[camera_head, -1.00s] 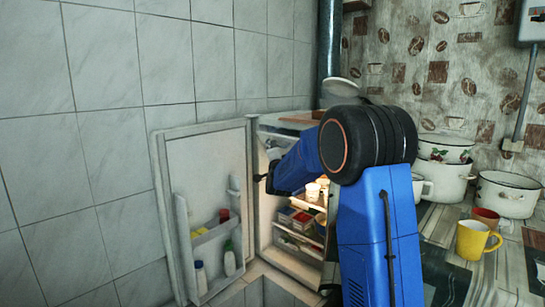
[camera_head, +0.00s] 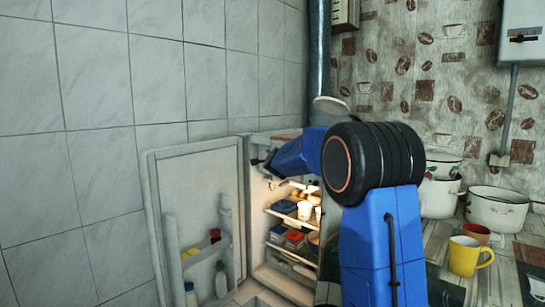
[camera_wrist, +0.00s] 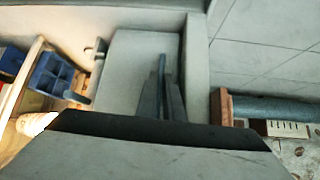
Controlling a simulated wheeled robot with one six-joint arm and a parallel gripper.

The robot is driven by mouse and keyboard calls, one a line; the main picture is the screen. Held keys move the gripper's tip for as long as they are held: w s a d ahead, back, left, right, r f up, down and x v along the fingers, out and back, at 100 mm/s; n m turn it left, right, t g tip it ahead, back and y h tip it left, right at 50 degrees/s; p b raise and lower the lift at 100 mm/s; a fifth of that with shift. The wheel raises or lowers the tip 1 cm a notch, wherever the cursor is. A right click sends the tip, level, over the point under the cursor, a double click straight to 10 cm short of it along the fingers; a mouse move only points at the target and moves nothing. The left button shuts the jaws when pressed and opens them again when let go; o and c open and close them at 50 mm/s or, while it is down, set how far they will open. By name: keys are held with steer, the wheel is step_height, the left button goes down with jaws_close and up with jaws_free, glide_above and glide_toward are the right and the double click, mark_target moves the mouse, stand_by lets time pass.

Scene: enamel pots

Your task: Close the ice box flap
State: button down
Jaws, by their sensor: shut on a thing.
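The open fridge (camera_head: 249,215) stands left of my arm, with a lit interior. My gripper (camera_head: 258,163) is at the upper front of its opening, mostly hidden behind my wrist. In the wrist view my gripper (camera_wrist: 163,75) has its narrow fingers close together, with a thin edge between them. That edge appears to belong to the ice box flap, but its outline and angle cannot be made out. A pale panel (camera_wrist: 128,72) lies behind the fingers, at the ice box. A blue divided tray (camera_wrist: 52,75) is at the left there.
The fridge door (camera_head: 190,205) stands wide open, with bottles in its rack. Food tubs and packets fill the shelves (camera_head: 275,238). A yellow mug (camera_head: 464,258) and white pots (camera_head: 500,208) stand on the counter at right. A vertical pipe (camera_head: 320,60) runs behind the fridge.

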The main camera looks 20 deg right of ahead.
steer(key=shift+d+r, duration=0.2)
steer(key=shift+r, duration=0.1)
steer(key=c, duration=2.2)
jaws_free()
steer(key=shift+f, duration=0.1)
steer(key=v, duration=1.7)
steer(key=shift+s+f, duration=0.1)
steer(key=shift+s, duration=0.1)
